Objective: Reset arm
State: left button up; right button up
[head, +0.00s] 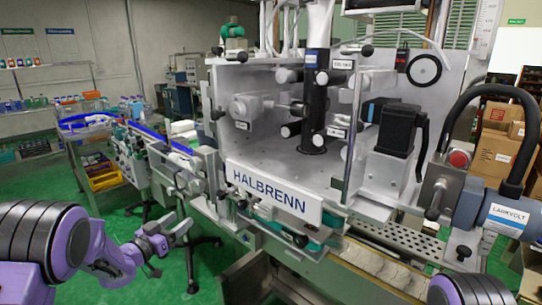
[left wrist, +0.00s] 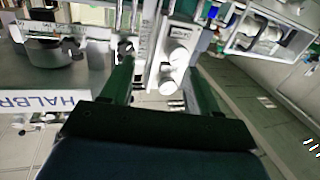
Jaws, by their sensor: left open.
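The sleeve applicator (head: 235,155) stands in the centre of the head view, a grey metal housing with a "HALBRENN" plate (head: 272,192) along its front lower edge. My left gripper (head: 181,231) is at the lower left in the head view, in front of the machine and left of the plate, apart from both. It is open with nothing between its fingers; its two fingers (left wrist: 162,88) also show in the left wrist view. The plate shows partly at the left of that view (left wrist: 45,103). My right gripper is out of view; only part of my right arm shows at the lower right.
A conveyor (head: 185,172) with blue rails runs back to the left. A grey unit labelled "LABRVOLT" (head: 507,222) with a thick black hose stands at the right. Cardboard boxes (head: 497,150) are stacked behind it. Green floor (head: 115,225) is open at the left.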

pick_arm(q)
jog(key=s+f+n+g+y, duration=0.6)
jog(key=s+f+n+y, duration=0.3)
jog(key=s+f, duration=1.35)
jog(key=s+d+f+g, duration=0.1)
jog(key=s+f+g, duration=0.2)
jog(key=s, duration=0.8)
jog(key=s+d+f+n+g+y, duration=0.1)
jog(key=s+f+g, duration=0.3)
jog(key=s, duration=0.8)
notch_tip(320, 180, down, 2)
jog(key=shift+s+f+n, duration=0.2)
jog(key=shift+s+n, duration=0.05)
jog(key=shift+n, duration=0.05)
